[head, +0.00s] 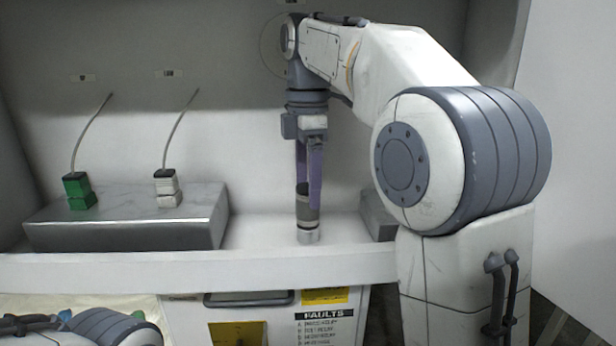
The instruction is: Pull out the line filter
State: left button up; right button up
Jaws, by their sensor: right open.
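My right gripper (309,195) points straight down above the white shelf, its two purple fingers apart. A small upright canister with a dark top, grey middle and white base, which looks like the line filter (307,217), stands at the fingertips. One finger overlaps its upper part; I cannot tell whether the fingers touch it. The far side of the canister is hidden. My left gripper is not in view; only part of my left arm shows at the bottom left.
A metal block (130,232) on the shelf (260,262) carries a green connector (77,190) and a white connector (167,187), each with a thin cable rising to the back wall. Another grey block (377,212) sits right of the canister, partly behind my right arm. A faults label (325,327) is below.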

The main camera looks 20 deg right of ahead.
pick_arm(q)
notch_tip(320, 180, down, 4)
jog(key=b, duration=0.3)
pick_arm(e)
notch_tip(320, 180, down, 5)
jog(key=shift+f, duration=0.1)
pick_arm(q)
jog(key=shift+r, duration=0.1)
pick_arm(e)
grip_shut()
pick_arm(q)
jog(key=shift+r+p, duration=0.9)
jog(key=shift+p, duration=0.1)
pick_arm(e)
jog(key=shift+r, duration=0.65)
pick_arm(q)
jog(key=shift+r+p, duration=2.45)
pick_arm(e)
jog(key=shift+r, duration=2)
notch_tip(320, 180, up, 3)
jog(key=p, duration=0.4)
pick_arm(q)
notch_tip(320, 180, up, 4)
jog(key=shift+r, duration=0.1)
